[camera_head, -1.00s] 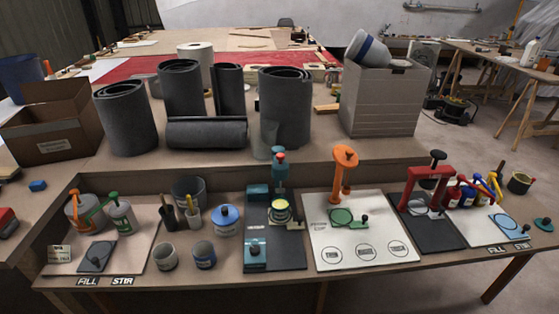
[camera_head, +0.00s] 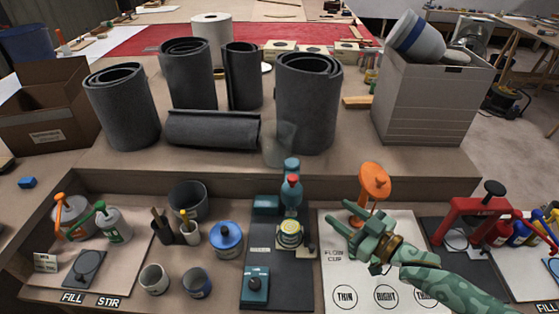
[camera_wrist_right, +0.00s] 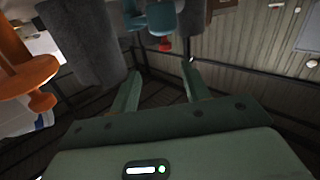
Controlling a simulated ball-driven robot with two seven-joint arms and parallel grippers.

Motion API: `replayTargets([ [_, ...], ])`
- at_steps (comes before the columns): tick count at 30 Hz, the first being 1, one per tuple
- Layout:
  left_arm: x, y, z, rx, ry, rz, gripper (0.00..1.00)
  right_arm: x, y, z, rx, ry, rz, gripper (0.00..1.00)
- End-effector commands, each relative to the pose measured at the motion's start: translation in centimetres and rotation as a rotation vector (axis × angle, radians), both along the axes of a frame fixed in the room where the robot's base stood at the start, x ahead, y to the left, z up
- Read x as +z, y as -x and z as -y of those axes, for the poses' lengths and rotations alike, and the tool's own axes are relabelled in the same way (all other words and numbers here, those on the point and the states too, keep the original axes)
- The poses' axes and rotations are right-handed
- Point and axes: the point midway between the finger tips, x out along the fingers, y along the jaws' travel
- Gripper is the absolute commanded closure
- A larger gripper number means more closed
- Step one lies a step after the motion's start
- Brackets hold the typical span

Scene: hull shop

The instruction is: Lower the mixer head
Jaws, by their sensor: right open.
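The teal mixer stands on a dark base plate (camera_head: 262,270) at the middle of the bench. Its teal head (camera_head: 291,195), with a red knob (camera_head: 293,180), is up above a small round tin (camera_head: 290,235). A teal box with a black knob (camera_head: 256,285) is at the plate's front. My right gripper (camera_head: 343,235) is open and empty, to the right of the mixer over the white flow-cup board, pointing left. In the right wrist view the open fingers (camera_wrist_right: 160,82) point toward the teal mixer head (camera_wrist_right: 160,17), apart from it. My left gripper is not in view.
An orange stand (camera_head: 373,182) rises right behind my right gripper. A red press (camera_head: 478,215) stands farther right. A blue-lidded pot (camera_head: 226,238) is left of the mixer. Dark rolls (camera_head: 308,105) stand on the raised shelf behind.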

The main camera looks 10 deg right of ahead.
Motion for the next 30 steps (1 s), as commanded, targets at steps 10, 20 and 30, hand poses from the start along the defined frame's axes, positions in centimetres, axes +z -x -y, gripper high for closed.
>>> replayTargets([
  [10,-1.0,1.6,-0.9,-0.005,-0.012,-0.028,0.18,0.9,-3.3,-2.4,0.017,-0.096,0.004,0.53],
  [20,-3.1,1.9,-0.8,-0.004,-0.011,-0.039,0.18,0.7,-10.6,-6.4,0.016,-0.092,0.001,0.53],
  [30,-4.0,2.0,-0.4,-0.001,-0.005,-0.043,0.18,0.9,-14.1,-8.3,0.015,-0.09,-0.001,0.53],
])
